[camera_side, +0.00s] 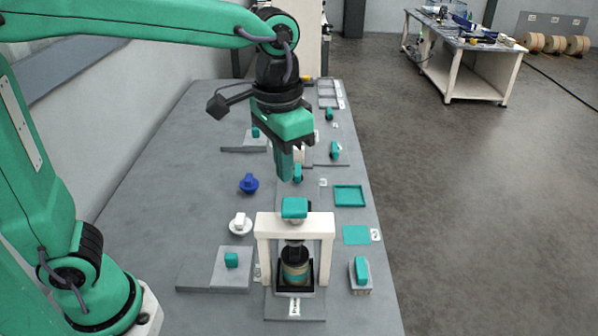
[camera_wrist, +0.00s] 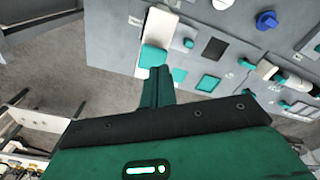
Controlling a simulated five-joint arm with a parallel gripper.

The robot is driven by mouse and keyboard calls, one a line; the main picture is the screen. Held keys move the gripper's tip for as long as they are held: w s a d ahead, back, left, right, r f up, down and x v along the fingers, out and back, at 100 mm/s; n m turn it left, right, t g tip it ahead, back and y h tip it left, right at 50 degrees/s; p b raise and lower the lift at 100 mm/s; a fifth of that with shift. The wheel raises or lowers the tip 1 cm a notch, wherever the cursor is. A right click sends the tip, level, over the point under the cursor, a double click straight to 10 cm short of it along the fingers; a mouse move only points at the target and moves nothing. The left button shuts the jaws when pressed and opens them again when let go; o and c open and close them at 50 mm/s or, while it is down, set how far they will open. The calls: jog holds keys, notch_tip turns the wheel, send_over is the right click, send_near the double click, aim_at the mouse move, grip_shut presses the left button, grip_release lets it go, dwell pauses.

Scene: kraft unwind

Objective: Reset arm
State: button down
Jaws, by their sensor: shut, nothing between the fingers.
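My green gripper (camera_side: 285,177) hangs from my arm above the middle of the grey table, fingers pointing down. Its fingers are together with nothing between them. In the wrist view the closed fingers (camera_wrist: 156,82) also show, pointing up the picture. In the side view, a white frame (camera_side: 265,226) with a teal block (camera_side: 294,208) on top stands nearer the camera than my gripper. A dark and tan cylinder (camera_side: 295,268) sits inside the frame. My gripper looks apart from these things, but its exact height is hard to tell.
The grey table (camera_side: 205,150) carries a blue knob (camera_side: 249,184), a white knob (camera_side: 240,225), a teal tray (camera_side: 350,204) and a flat teal square (camera_side: 356,235). A teal-topped block (camera_side: 361,270) stands at the right edge. The table's left strip is clear. A workbench (camera_side: 460,45) stands far off.

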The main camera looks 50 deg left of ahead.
jog(key=s+a+f+n+t, duration=0.1)
jog(key=s+a+t, duration=0.1)
jog(key=s+a, duration=0.2)
jog(key=s+a+f+n+t, duration=0.1)
jog(key=s+a+t, duration=0.2)
jog(key=a, duration=0.7)
jog(key=s, duration=0.2)
jog(key=shift+s+f+n, duration=0.3)
jog(key=shift+n, duration=0.1)
